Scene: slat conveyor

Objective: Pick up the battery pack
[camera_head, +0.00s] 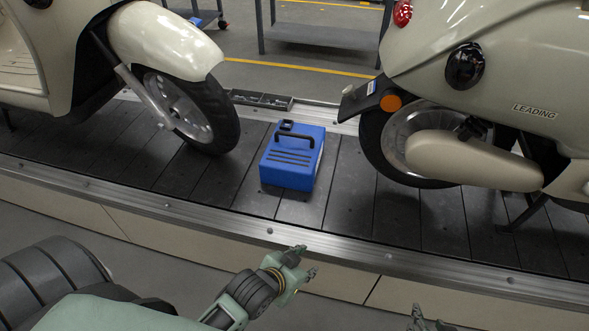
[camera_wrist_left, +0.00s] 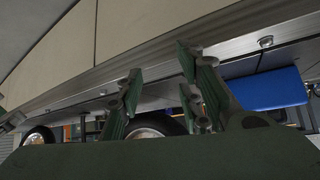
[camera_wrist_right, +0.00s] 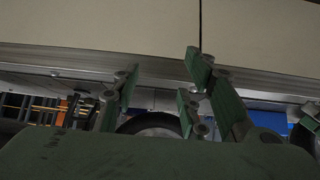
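The battery pack (camera_head: 291,160) is a blue box with a black handle on top. It sits on the dark slat conveyor (camera_head: 345,190) between two scooters. Its blue side also shows at the right of the left wrist view (camera_wrist_left: 268,90). My left gripper (camera_head: 308,260) is in front of the conveyor's metal edge, nearer than the battery pack and apart from it. Its fingers are spread and empty in the left wrist view (camera_wrist_left: 160,70). My right gripper (camera_head: 428,322) shows only partly at the bottom of the head view. Its fingers are apart and empty in the right wrist view (camera_wrist_right: 160,80).
A cream scooter (camera_head: 165,45) stands left of the battery pack and another (camera_head: 470,140) stands right, with wheels close by. A metal rail (camera_head: 270,231) edges the conveyor in front. A dark tray (camera_head: 262,100) lies behind the pack. Bare slats lie around it.

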